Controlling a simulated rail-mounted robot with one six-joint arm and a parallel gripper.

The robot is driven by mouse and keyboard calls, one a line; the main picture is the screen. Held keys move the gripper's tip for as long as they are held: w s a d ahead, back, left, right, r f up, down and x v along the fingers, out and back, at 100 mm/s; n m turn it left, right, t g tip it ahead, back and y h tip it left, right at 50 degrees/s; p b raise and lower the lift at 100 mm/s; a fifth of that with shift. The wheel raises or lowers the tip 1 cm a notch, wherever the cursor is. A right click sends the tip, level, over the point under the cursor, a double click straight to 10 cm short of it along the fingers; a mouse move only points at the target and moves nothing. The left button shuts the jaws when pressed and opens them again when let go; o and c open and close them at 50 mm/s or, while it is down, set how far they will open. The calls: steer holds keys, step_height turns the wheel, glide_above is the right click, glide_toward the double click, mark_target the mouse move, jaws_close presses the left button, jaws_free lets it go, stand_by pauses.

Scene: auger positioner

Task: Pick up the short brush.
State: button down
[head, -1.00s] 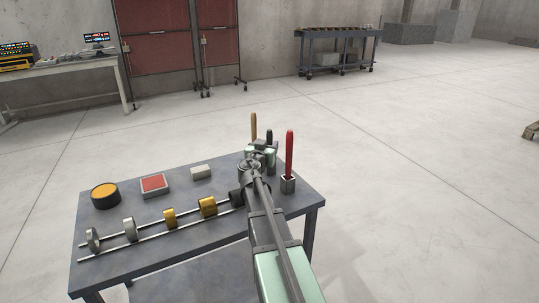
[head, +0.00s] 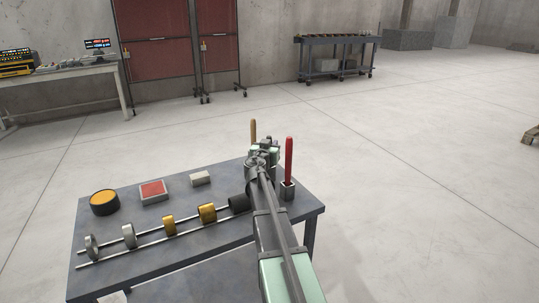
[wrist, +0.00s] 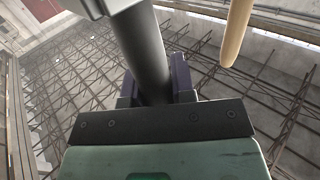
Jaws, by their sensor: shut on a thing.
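A dark grey round handle (wrist: 143,50) stands between the two dark jaws of my gripper (wrist: 155,88) in the wrist view. I take it for the short brush; its bristle end is not in view. The jaws are shut on the handle. In the head view my gripper (head: 263,152) is over the far right part of the table, and my arm hides most of the dark handle there.
A tan handle (head: 253,130) stands just left of my gripper; it also shows in the wrist view (wrist: 236,32). A red handle (head: 289,158) stands close on the right in a small holder (head: 287,190). Rails with rollers (head: 168,224) cross the table (head: 190,255).

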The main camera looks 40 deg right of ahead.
steer(key=shift+r, duration=0.1)
step_height(320, 180, up, 20)
steer(key=p, duration=2)
steer(key=shift+f, duration=0.2)
stand_by(0.4)
